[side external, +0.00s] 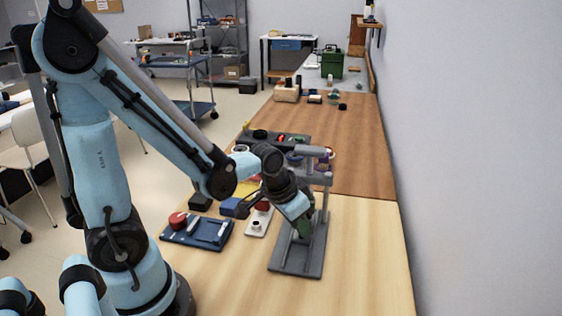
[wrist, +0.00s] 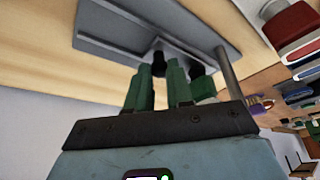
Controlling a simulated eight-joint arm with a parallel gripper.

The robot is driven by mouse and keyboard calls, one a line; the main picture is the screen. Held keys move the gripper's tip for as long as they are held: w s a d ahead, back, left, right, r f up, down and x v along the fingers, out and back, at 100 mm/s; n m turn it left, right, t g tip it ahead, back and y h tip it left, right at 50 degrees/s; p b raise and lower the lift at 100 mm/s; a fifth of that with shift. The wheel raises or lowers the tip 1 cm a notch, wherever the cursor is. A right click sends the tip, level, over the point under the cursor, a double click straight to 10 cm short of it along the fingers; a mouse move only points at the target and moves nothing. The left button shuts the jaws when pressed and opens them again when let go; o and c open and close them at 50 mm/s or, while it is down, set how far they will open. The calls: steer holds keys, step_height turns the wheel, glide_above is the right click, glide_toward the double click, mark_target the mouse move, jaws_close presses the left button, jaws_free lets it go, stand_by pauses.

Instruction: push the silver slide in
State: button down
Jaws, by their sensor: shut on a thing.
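A grey stand (side external: 283,267) with a flat base, uprights and an upper bar is at the near right of the table. Its base (wrist: 118,17) also shows at the top of the wrist view. I cannot tell for certain whether this piece is the silver slide.
A dark blue panel (side external: 183,237) with a red button and pale bars lies to the left. A white block (side external: 256,228) with a red top is close beside my gripper. A dark tray and other items stand behind. The front wood is clear.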

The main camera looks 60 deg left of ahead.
steer(key=shift+w+a, duration=0.15)
steer(key=shift+w, duration=0.05)
steer(key=c, duration=1)
jaws_free()
steer(key=shift+s, duration=0.1)
steer(key=shift+v, duration=6.05)
steer(key=shift+w+d+f+t, duration=0.1)
steer(key=shift+d+f+t, duration=0.15)
steer(key=shift+d+t, duration=0.35)
steer(key=shift+w+d+f+t, duration=0.1)
steer(key=shift+d+f+t, duration=0.15)
steer(key=shift+t, duration=0.55)
